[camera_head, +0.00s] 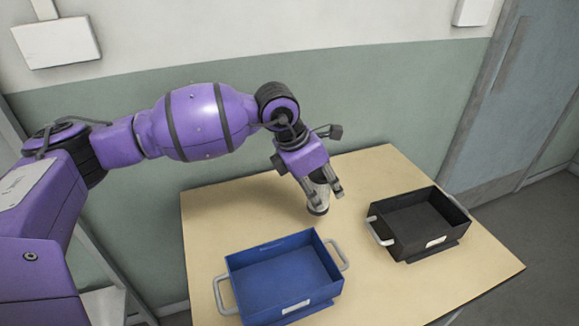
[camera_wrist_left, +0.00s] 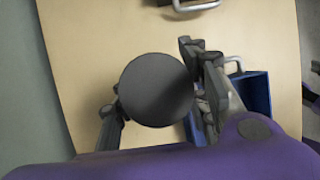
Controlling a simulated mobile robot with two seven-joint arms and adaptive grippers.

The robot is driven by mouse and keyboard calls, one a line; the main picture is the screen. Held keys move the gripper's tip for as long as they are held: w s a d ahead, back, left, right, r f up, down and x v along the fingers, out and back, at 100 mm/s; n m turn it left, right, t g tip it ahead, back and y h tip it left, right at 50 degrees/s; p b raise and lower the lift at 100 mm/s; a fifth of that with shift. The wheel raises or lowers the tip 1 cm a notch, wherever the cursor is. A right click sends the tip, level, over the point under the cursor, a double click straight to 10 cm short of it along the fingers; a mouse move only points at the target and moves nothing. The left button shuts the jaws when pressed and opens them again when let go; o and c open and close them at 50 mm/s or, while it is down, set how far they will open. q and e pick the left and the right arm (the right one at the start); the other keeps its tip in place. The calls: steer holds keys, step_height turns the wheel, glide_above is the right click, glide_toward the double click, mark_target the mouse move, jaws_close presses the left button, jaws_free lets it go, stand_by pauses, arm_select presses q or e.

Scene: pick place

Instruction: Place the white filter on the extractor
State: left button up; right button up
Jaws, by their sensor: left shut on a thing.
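My left gripper (camera_head: 322,190) is over the back middle of the table, pointing down. It is shut on a grey round object (camera_head: 318,209), which looks like a short cylinder with a darker base. In the left wrist view the same object shows as a flat dark grey disc (camera_wrist_left: 157,90) between the two fingers. I cannot tell whether its underside touches the table. I see nothing that is plainly a white filter or an extractor.
A blue tray (camera_head: 321,251) with grey handles stands at the front of the light wooden table (camera_head: 215,205). A black tray (camera_head: 440,237) with handles stands at the right. Bare tabletop lies between and behind them. A green and white wall is close behind the table.

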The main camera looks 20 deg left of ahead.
arm_select(q)
steer(key=shift+w+a+r+x, duration=0.1)
steer(key=shift+w+x, duration=0.3)
steer(key=shift+x, duration=1.45)
steer(key=shift+w+a+r+x, duration=0.1)
steer(key=shift+w+x, duration=0.35)
steer(key=shift+x, duration=1.4)
steer(key=shift+w+a+r+x, duration=0.1)
steer(key=shift+w+x, duration=0.3)
steer(key=shift+x, duration=1.45)
arm_select(e)
steer(key=shift+s+d+r, duration=0.1)
steer(key=shift+s+r, duration=0.05)
arm_select(q)
steer(key=o, duration=1.2)
steer(key=shift+f, duration=0.1)
arm_select(e)
steer(key=shift+s, duration=0.1)
steer(key=shift+f, duration=0.2)
